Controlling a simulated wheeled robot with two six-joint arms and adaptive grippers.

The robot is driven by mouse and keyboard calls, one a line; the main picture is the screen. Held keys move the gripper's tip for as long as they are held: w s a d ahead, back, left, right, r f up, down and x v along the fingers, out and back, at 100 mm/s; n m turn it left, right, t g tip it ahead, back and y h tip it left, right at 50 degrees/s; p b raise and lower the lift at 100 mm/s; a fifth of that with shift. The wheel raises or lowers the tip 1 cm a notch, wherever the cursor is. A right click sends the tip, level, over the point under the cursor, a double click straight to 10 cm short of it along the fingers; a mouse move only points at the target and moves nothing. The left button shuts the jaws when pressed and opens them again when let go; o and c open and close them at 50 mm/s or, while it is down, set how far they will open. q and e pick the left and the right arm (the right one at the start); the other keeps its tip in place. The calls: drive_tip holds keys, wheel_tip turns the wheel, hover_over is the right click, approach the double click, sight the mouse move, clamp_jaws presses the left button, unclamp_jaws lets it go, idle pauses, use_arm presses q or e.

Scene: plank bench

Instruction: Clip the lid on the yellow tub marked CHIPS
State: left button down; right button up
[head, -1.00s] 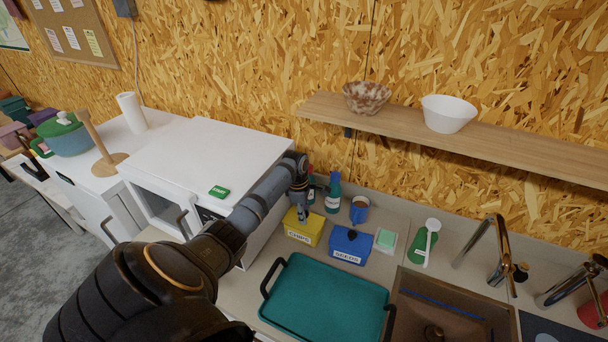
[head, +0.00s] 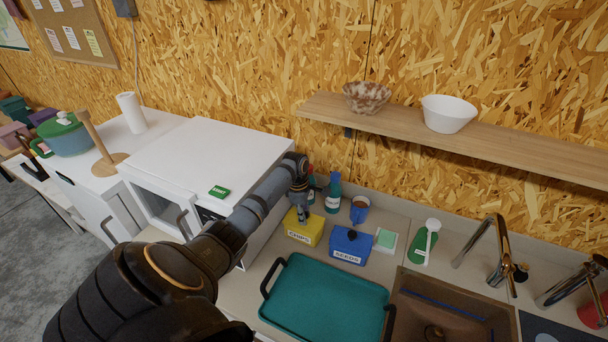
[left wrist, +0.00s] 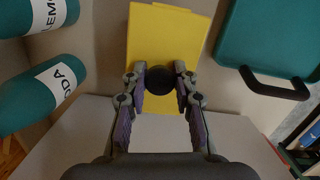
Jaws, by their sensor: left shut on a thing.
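The yellow tub marked CHIPS (head: 303,235) stands on the counter beside the white oven, its label facing front. Its yellow lid (left wrist: 160,38) fills the middle of the left wrist view and has a round black knob (left wrist: 160,80). My left gripper (head: 302,217) is over the tub, with its fingers shut on the knob from both sides. The lid appears to be at the tub's top, but I cannot tell whether it is fully seated. The fingers hide part of the lid in the head view. My right gripper is not in view.
The blue SEEDS tub (head: 350,246) stands close on the right. Teal bottles (head: 333,194) and a blue mug (head: 359,209) stand behind. A teal tray (head: 325,300) with black handles lies in front. The white oven (head: 205,165) is on the left.

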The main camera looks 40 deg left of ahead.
use_arm(q)
drive_tip(key=shift+c, duration=2.4)
unclamp_jaws()
drive_tip(key=shift+r, duration=3.55)
clamp_jaws()
drive_tip(key=shift+f, duration=0.35)
